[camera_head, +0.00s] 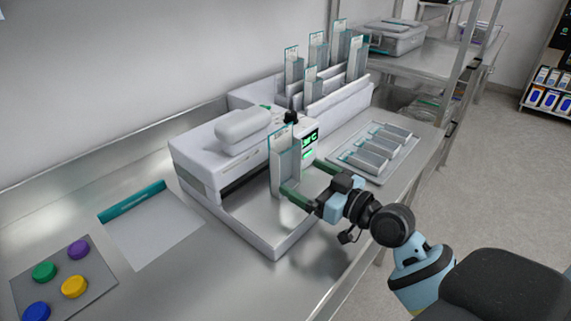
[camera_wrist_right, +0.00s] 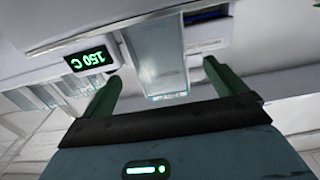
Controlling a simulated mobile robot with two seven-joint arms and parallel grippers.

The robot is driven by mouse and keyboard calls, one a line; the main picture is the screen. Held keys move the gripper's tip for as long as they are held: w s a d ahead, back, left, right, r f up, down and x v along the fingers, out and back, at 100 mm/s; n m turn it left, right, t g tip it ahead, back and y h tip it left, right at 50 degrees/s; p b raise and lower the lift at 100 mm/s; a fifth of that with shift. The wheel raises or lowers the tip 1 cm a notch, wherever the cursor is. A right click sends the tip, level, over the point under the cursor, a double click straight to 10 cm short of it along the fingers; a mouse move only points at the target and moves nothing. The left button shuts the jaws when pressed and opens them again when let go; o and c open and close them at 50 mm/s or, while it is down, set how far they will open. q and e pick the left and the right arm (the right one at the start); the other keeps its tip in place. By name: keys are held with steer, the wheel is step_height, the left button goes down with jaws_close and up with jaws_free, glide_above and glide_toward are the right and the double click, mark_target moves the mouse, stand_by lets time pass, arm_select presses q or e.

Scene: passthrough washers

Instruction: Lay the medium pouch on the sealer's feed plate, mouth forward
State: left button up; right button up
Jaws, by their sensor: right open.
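The white sealer (camera_head: 220,150) stands on the steel bench, with its feed plate (camera_head: 255,228) low at the front. A clear, teal-edged pouch (camera_head: 284,160) stands upright over the feed plate, near the sealer's display. Its size class cannot be told. My right gripper (camera_head: 303,180) is open at its lower part. In the right wrist view the pouch (camera_wrist_right: 158,55) lies between the two green fingers, with gaps on both sides. Whether its bottom rests on the plate is hidden by a finger. The sealer's display (camera_wrist_right: 92,59) reads 150 C. My left gripper is not in view.
Several upright pouches stand in a rack (camera_head: 345,92) behind the sealer. A tray (camera_head: 375,152) with several flat packs lies to the right. A pale sheet with a teal band (camera_head: 160,240) and a mat with coloured discs (camera_head: 95,295) lie left. Shelves (camera_head: 435,62) stand behind right.

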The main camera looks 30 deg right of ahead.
mark_target(291, 166)
steer(key=shift+w+r, duration=0.15)
steer(key=shift+w, duration=0.1)
steer(key=x, duration=0.1)
steer(key=p+x, duration=0.1)
steer(key=x, duration=0.2)
steer(key=shift+w+a+r, duration=0.1)
steer(key=shift+r, duration=0.25)
steer(key=shift+w, duration=0.15)
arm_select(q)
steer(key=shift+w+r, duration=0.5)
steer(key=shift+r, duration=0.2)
arm_select(e)
steer(key=shift+f, duration=0.1)
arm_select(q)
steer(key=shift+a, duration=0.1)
arm_select(e)
steer(key=shift+c, duration=0.3)
steer(key=c, duration=1)
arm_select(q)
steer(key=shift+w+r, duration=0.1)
arm_select(e)
steer(key=shift+c, duration=0.2)
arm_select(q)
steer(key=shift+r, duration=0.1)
arm_select(e)
steer(key=shift+r, duration=0.2)
